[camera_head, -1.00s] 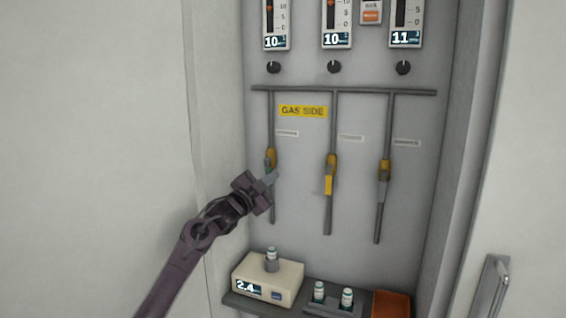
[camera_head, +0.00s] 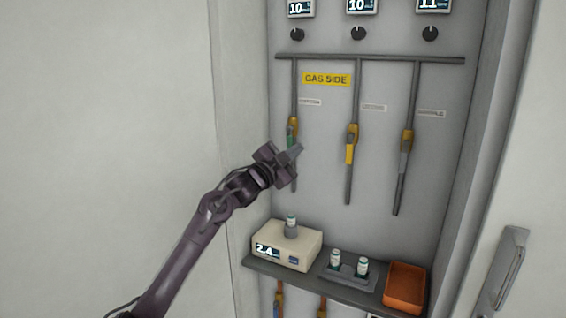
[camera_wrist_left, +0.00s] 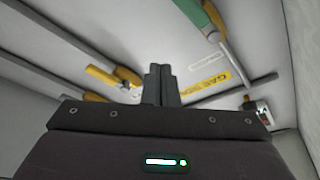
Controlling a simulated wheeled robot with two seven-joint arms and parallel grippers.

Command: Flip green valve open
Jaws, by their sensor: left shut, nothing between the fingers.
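The green valve has a brass body (camera_head: 293,124) and a green handle (camera_head: 290,141) pointing down along the leftmost pipe, under the yellow GAS SIDE label. In the left wrist view the green handle (camera_wrist_left: 213,18) shows at the top right. My left gripper (camera_head: 298,149) is just in front and to the right of the lower handle, partly hiding it. Its fingers are shut together and empty in the left wrist view (camera_wrist_left: 160,84), and the handle stands apart from them there. Contact cannot be told in the head view. My right gripper is in neither view.
The middle valve (camera_head: 351,146) has a yellow handle, the right valve (camera_head: 405,153) a grey one. Below, a shelf holds a beige meter (camera_head: 287,247), a vial rack (camera_head: 347,277) and an orange tray (camera_head: 404,287). Cabinet walls flank the panel.

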